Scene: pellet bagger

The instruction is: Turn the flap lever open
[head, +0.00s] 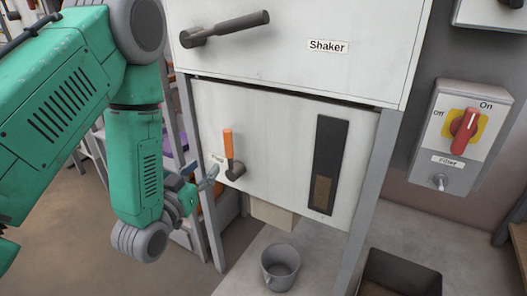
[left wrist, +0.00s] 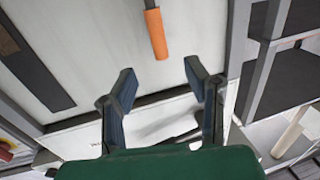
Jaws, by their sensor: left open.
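The flap lever (head: 228,143) has an orange grip and a dark pivot on the pale lower panel of the machine; its grip points almost straight up. My left gripper (head: 211,173) is just left of the lever, near its pivot in the head view, partly edge-on. In the left wrist view the orange grip (left wrist: 155,33) comes in from the top, its end just beyond the gap between the fingers. The left gripper (left wrist: 158,76) is open and empty there, apparently clear of the lever. The lever's pivot is out of the left wrist view. My right gripper is not seen.
The Shaker box with a dark handle (head: 225,28) is above the panel. A dark upright window (head: 328,165) is right of the lever. A grey bucket (head: 281,267) stands below, a dark bin (head: 400,275) to its right. A red Filter switch (head: 464,123) is on the right wall.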

